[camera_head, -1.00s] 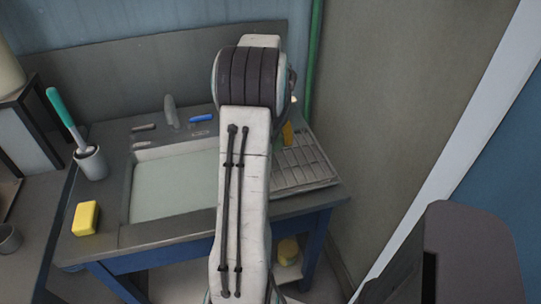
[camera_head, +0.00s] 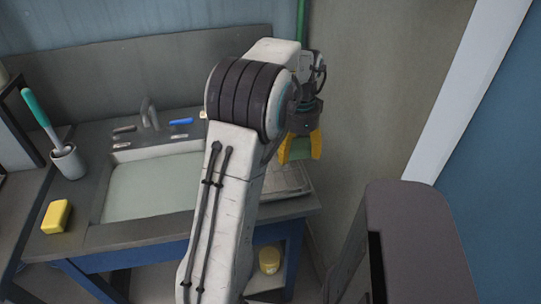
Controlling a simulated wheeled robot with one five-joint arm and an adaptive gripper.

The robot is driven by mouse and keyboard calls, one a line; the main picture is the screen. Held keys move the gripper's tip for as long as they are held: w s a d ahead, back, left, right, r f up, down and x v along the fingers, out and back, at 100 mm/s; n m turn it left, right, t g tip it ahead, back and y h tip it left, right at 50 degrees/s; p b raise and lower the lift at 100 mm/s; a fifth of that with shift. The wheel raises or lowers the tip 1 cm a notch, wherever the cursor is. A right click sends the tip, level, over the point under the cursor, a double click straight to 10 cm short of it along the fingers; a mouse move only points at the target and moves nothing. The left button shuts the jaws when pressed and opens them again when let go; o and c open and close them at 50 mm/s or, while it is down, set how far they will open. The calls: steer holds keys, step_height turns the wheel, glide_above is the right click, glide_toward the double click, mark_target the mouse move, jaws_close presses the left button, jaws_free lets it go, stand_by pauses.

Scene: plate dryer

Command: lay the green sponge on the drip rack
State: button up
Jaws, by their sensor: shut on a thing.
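My gripper (camera_head: 300,151) shows to the right of my arm, pointing down, with yellow fingers. It is shut on the green sponge (camera_head: 300,147), whose muted green face shows between the fingers. The sponge is above the back right part of the drip rack (camera_head: 289,182), apparently clear of it. The rack is a pale slatted tray on the counter to the right of the sink, partly hidden by my arm. How high the sponge is above it is hard to tell.
A yellow sponge (camera_head: 56,216) lies at the counter's front left. A cup (camera_head: 68,161) holding a green-handled brush stands behind it. The sink basin (camera_head: 152,188) is left of my arm, with a tap (camera_head: 150,114) behind. A wall (camera_head: 385,110) rises close on the right.

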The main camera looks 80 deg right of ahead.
steer(key=p, duration=0.6)
glide_above(277, 162)
step_height(277, 162, down, 5)
steer(key=shift+a+f, duration=0.1)
steer(key=shift+a, duration=0.05)
steer(key=f+p, duration=0.2)
steer(key=shift+p, duration=0.35)
steer(key=shift+f, duration=1.05)
steer(key=shift+f, duration=0.2)
steer(key=o, duration=1)
steer(key=shift+r, duration=0.1)
steer(key=shift+c, duration=0.2)
